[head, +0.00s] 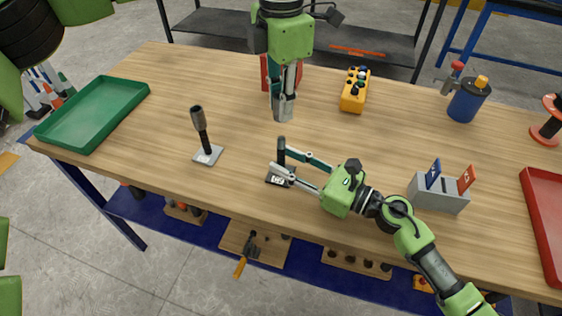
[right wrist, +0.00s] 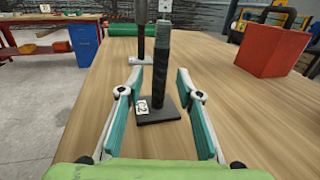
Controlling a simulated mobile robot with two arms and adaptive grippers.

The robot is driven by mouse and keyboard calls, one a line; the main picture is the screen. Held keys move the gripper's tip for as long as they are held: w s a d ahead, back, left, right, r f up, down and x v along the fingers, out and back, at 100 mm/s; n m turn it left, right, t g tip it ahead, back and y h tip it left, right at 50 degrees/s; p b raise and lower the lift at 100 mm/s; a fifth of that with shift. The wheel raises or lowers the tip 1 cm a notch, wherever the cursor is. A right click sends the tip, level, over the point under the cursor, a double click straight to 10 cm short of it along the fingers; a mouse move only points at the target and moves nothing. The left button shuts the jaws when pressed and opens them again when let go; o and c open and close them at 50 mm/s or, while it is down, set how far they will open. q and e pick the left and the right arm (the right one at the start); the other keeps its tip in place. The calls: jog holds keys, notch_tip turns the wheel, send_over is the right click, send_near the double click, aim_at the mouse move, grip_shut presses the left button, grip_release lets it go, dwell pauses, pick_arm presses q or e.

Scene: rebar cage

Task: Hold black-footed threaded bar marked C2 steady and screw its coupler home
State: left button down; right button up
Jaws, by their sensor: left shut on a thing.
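The black-footed threaded bar (head: 281,147) stands upright near the table's front edge. In the right wrist view its dark shaft (right wrist: 164,65) rises from a black square foot with a white C2 label (right wrist: 142,107). My right gripper (head: 279,161) is low around the bar; in its wrist view the fingers (right wrist: 160,80) stand on either side with gaps, open. My left gripper (head: 283,92) points down above and behind the bar, shut on a grey cylindrical coupler (head: 284,109). The coupler looks apart from the bar in the head view.
A second bar with a dark coupler (head: 199,118) stands on a light grey foot to the left. A green tray (head: 92,113), yellow button box (head: 355,90), blue can (head: 468,100), grey holder (head: 438,196) and red tray (head: 545,215) surround the work. A red block (right wrist: 272,50) stands behind.

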aim_at(281, 138)
jog(key=shift+x, duration=0.9)
grip_shut()
pick_arm(q)
jog(key=shift+f, duration=2.45)
jog(key=shift+f, duration=0.9)
jog(key=shift+f, duration=0.55)
